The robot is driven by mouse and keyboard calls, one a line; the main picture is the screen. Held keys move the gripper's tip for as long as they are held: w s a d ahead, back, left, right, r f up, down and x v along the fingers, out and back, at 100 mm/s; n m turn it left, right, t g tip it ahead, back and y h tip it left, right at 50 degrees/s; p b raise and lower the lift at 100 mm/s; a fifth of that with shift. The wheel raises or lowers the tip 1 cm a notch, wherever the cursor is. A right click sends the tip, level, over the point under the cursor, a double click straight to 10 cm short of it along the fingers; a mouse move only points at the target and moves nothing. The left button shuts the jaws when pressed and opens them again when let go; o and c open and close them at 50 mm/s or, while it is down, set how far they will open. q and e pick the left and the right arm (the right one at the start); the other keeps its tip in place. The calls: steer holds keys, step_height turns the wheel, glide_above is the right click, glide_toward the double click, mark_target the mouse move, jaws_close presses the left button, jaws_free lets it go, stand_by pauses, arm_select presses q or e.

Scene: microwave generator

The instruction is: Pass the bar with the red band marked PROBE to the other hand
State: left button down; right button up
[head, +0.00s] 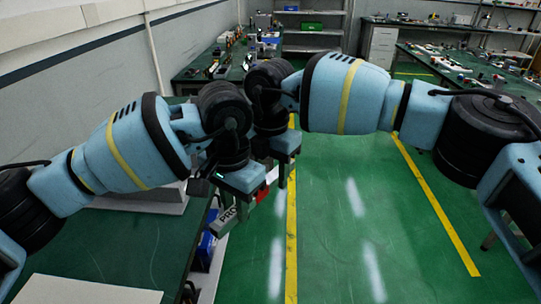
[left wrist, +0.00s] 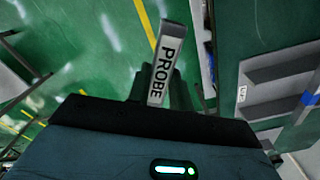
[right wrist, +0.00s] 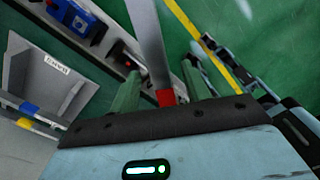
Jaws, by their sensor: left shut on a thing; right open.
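The bar (head: 243,207) is grey, with a PROBE label and a red band (head: 262,192) near one end. My left gripper (left wrist: 158,88) is shut on the bar at the labelled part; the PROBE lettering shows in the left wrist view. My right gripper (right wrist: 161,92) is open, with its fingers on either side of the bar at the red band. In the right wrist view the bar (right wrist: 148,40) extends away from between these fingers. In the head view the arms hide part of both grippers. Whether the right fingers touch the bar cannot be told.
A green bench (head: 115,240) lies below my left arm, with a white sheet (head: 80,290) at its front. A grey labelled holder (right wrist: 45,85) and a blue item (right wrist: 78,15) show in the right wrist view. Open green floor (head: 340,230) lies to the right.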

steer(key=shift+f, duration=0.45)
jaws_close()
arm_select(q)
steer(key=c, duration=1.2)
jaws_free()
arm_select(e)
steer(key=shift+r, duration=0.1)
arm_select(q)
steer(key=shift+o, duration=0.2)
steer(key=shift+r, duration=0.1)
step_height(320, 180, up, 12)
arm_select(e)
steer(key=shift+s, duration=0.1)
